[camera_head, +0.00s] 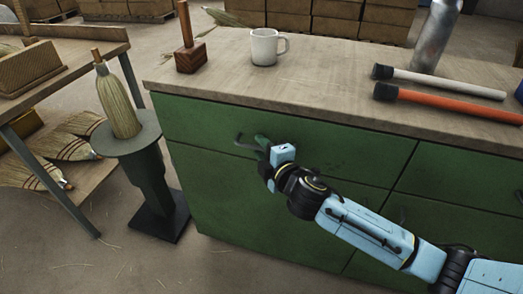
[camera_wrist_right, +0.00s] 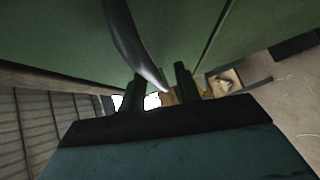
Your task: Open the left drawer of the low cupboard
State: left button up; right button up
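The low green cupboard (camera_head: 225,205) has a wooden top, and its left drawer (camera_head: 340,144) is the upper left front. The drawer front looks flush with the cupboard. Its dark curved handle (camera_head: 240,141) shows just left of my right gripper (camera_head: 262,146), which is close to the drawer front. In the right wrist view, the handle (camera_wrist_right: 124,38) reaches down toward the gap between the fingers of my right gripper (camera_wrist_right: 160,88). The fingers stand apart, and I cannot tell whether they touch the handle. My left gripper is not in view.
Two rods lie at the right. A stand with a broom head (camera_head: 118,105) is left of the cupboard. Floor shows between them.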

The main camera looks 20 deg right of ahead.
jog(key=shift+w, duration=0.2)
grip_shut()
jog(key=shift+a, duration=0.15)
